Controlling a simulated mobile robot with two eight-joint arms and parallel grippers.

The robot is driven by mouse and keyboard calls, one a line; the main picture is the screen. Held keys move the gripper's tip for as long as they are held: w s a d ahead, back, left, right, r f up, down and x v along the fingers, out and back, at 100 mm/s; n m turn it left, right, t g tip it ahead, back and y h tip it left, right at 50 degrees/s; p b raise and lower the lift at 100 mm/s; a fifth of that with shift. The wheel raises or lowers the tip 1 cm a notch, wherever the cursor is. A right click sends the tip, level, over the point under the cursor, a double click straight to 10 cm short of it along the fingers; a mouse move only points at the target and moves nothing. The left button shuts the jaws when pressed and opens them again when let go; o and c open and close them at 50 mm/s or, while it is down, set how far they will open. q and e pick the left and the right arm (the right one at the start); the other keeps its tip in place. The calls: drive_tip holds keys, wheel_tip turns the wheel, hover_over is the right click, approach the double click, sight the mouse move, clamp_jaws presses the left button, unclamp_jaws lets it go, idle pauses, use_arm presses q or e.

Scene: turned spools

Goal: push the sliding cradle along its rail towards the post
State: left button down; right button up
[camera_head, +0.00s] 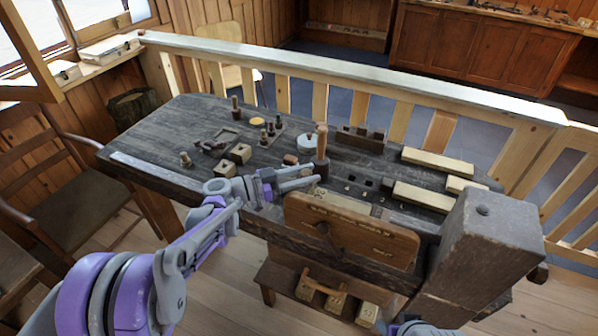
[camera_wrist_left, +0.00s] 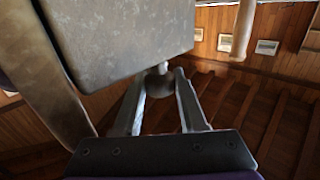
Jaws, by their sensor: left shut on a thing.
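My left gripper (camera_head: 314,180) reaches in from the left over the dark bench, beside the dark foot of an upright peg with an orange-brown wooden top (camera_head: 322,143). In the left wrist view the fingers of this gripper (camera_wrist_left: 161,92) close around a dark round knob (camera_wrist_left: 160,82) with a thinner neck. A big grey block (camera_wrist_left: 120,40) fills the upper left there. In the head view a heavy dark post-like block (camera_head: 482,240) with a small top knob stands at the right. I cannot tell for sure which part is the cradle; the arm partly hides the rail area.
A brown board (camera_head: 352,232) stands along the bench front. Pale wooden bars (camera_head: 437,163) lie at the back right. Small blocks (camera_head: 240,153) and pegs stand left of my gripper. A railing (camera_head: 340,72) runs behind. The bench's left end is clear.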

use_arm(q)
drive_tip(key=c, duration=0.7)
unclamp_jaws()
drive_tip(key=shift+c, duration=0.2)
drive_tip(key=v, duration=1)
drive_tip(key=shift+s+a+b, duration=0.25)
drive_tip(key=shift+a+b, duration=0.05)
drive_tip(key=shift+b, duration=0.15)
